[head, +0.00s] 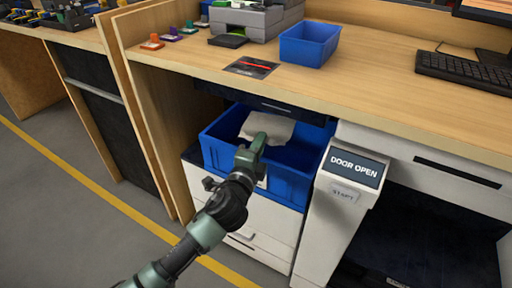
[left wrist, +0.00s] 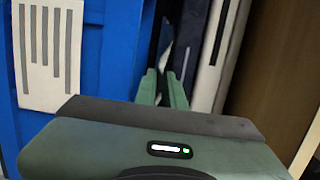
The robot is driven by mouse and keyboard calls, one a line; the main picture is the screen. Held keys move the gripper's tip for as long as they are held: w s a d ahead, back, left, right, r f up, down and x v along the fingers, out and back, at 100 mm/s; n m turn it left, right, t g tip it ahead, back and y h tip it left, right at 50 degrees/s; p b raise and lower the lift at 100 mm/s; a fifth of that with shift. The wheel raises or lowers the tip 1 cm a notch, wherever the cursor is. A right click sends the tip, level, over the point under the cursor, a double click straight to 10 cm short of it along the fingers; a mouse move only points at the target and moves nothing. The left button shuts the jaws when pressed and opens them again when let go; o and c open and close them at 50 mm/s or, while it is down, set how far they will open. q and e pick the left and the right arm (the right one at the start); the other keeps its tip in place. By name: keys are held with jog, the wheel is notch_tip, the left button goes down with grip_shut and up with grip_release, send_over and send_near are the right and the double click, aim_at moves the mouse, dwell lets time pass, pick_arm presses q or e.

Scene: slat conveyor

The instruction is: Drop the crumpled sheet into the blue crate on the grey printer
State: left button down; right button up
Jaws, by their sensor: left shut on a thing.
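The blue crate (head: 222,152) sits on the white-grey printer (head: 270,243) under the desk. The crumpled sheet (head: 268,126), pale beige, shows at the tip of my left gripper (head: 256,146), over the crate's opening. My left gripper is shut on the sheet, and its fingers hide part of the near edge. In the left wrist view the fingers (left wrist: 162,88) are close together, with a thin pale edge beyond them. The crate's blue side (left wrist: 110,45) with a white label (left wrist: 47,55) fills the left there. My right gripper is not in view.
The wooden desk top (head: 380,105) overhangs the crate. A smaller blue bin (head: 308,45) and a grey machine (head: 255,18) stand on it. A white post with a "DOOR OPEN" panel (head: 356,168) stands right of the crate, and a wooden side panel (head: 150,130) left.

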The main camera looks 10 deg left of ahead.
pick_arm(q)
jog(key=shift+w+d, duration=0.1)
jog(key=shift+w, duration=0.15)
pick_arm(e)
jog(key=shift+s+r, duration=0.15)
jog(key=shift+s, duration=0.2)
pick_arm(q)
jog(key=c, duration=1.4)
grip_release()
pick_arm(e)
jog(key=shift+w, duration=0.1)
pick_arm(q)
jog(key=shift+s+f, duration=0.1)
jog(key=shift+f, duration=0.1)
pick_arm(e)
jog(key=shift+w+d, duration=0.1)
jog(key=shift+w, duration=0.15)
pick_arm(q)
jog(key=shift+s, duration=0.1)
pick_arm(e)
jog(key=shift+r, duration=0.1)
